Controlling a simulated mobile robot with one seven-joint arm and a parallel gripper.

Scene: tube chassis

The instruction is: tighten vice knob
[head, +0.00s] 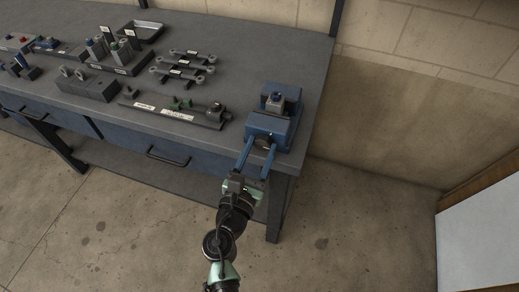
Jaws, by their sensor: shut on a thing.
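A blue vice (283,130) stands at the right front corner of the grey workbench, with a small grey block (273,98) at its upper part. The vice knob (263,142) is a small dark round piece on the vice's front face. My gripper (260,145) reaches up from below with two long blue fingers. The fingertips lie on either side of the knob and are shut on it. Part of the knob is hidden between the fingers, and its turn angle cannot be told.
The workbench (235,65) carries a long dark bar fixture (170,112) left of the vice, several grey links (185,65), a tray (142,31) and dark blocks (88,86). A drawer handle (168,158) juts from the bench front. Floor right of the bench is clear.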

